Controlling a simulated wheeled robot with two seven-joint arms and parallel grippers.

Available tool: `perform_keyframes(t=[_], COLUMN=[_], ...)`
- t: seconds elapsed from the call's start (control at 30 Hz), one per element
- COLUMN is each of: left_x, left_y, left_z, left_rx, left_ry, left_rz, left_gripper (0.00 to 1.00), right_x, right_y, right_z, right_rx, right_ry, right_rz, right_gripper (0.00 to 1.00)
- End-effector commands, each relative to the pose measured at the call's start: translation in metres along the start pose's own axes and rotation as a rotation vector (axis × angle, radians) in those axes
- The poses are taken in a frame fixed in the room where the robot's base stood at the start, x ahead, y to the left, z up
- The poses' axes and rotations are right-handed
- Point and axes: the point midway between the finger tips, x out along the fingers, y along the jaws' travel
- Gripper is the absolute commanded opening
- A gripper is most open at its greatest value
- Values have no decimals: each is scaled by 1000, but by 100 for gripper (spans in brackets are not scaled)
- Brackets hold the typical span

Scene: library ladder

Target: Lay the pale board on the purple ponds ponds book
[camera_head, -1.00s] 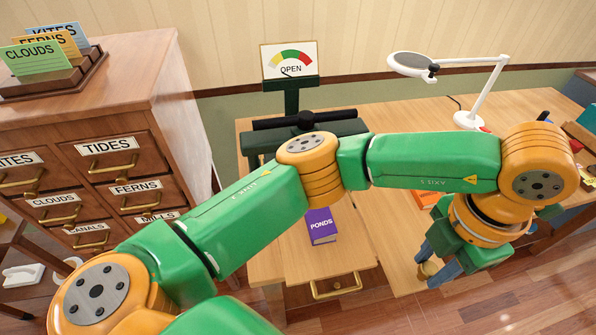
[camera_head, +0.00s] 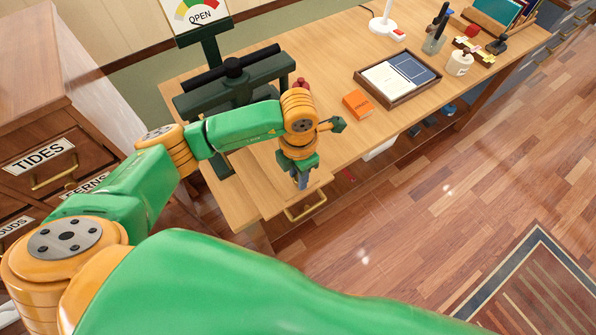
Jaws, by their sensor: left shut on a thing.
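My left gripper (camera_head: 302,182) points down over the front edge of the desk, above the drawer handle. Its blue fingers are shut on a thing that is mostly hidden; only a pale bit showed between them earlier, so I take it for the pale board. The purple Ponds book does not show now; my left arm covers part of the desk in front of the press. My right gripper is not in view.
A dark green press (camera_head: 232,92) stands at the desk's left end, below the OPEN dial sign (camera_head: 200,14). An orange book (camera_head: 358,104) and a dark-framed tray (camera_head: 400,101) lie to the right. A drawer cabinet (camera_head: 40,150) stands at the left. The floor (camera_head: 400,200) in front is clear.

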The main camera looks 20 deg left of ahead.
Motion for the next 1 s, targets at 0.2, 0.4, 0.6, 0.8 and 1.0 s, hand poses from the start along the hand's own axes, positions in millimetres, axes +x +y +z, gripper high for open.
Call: perform_keyframes(t=[0.2, 0.4, 0.6, 0.8, 1.0], left_x=[10, 10, 10, 5, -40], left_y=[0, 0, 0, 0, 0], left_z=[0, 0, 0, 1, 2], left_rx=[2, 2, 2, 1, 2], left_ry=[-1, -1, -1, -3, -8], left_rz=[1, 1, 1, 2, 4], left_gripper=[0, 52, 63, 63, 63], right_x=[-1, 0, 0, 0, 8], right_y=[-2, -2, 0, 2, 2], right_z=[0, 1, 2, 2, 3], right_rx=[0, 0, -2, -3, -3], right_ry=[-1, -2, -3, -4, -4], right_rz=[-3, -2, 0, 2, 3], right_gripper=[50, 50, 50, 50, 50])
